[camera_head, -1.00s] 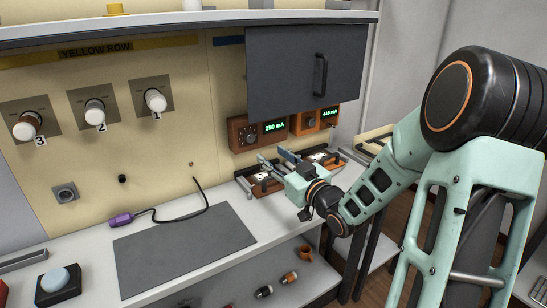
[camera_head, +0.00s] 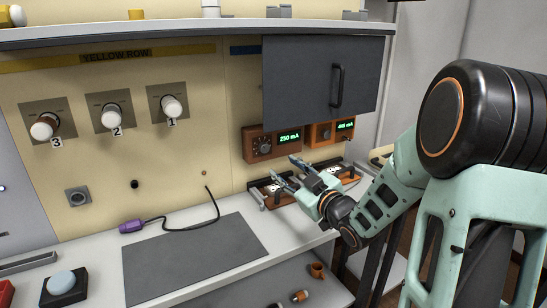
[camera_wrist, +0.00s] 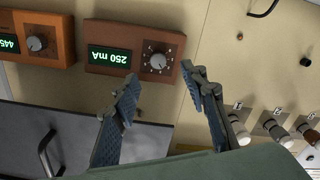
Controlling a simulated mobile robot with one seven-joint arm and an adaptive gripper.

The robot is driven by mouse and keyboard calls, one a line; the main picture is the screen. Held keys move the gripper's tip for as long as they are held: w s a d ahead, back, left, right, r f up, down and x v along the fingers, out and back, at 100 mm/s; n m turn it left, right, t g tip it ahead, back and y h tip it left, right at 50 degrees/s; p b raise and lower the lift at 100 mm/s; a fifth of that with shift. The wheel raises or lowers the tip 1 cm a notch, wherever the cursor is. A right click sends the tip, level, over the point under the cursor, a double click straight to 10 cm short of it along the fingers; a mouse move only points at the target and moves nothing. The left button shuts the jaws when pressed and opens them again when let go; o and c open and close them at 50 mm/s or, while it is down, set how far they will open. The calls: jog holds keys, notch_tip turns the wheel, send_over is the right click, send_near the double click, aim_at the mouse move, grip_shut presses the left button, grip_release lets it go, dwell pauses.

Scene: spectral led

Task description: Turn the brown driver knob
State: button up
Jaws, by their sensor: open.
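The brown driver (camera_head: 272,140) is a box mounted at the back panel with a green "250 mA" display. Its round knob (camera_head: 264,144) is left of the display. In the wrist view the driver (camera_wrist: 135,40) appears upside down, with the knob (camera_wrist: 158,62) grey and ringed by white marks. My gripper (camera_head: 284,171) is open and empty, below and in front of the driver. In the wrist view its two blue-padded fingertips (camera_wrist: 159,78) are spread to either side of the knob's line, apart from it.
An orange driver (camera_head: 331,131) reading about 445 mA is right of the brown one. A grey cabinet door (camera_head: 315,80) hangs above both. Dark fixtures (camera_head: 265,193) stand on the bench below my gripper. White-capped knobs (camera_head: 112,117) are on the left panel.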

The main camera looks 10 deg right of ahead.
aim_at(266, 149)
jog(key=w+a+n+b, duration=0.1)
jog(key=w, duration=0.2)
jog(key=w+a+n+b, duration=0.1)
jog(key=w+n, duration=0.1)
jog(key=w, duration=0.2)
jog(key=w+a+r+n+b, duration=0.1)
jog(key=w+n+b, duration=0.1)
jog(key=w, duration=0.1)
jog(key=shift+w+a+r, duration=0.1)
jog(key=shift+w+a, duration=0.15)
jog(key=shift+w, duration=0.15)
jog(key=shift+c, duration=0.4)
grip_shut()
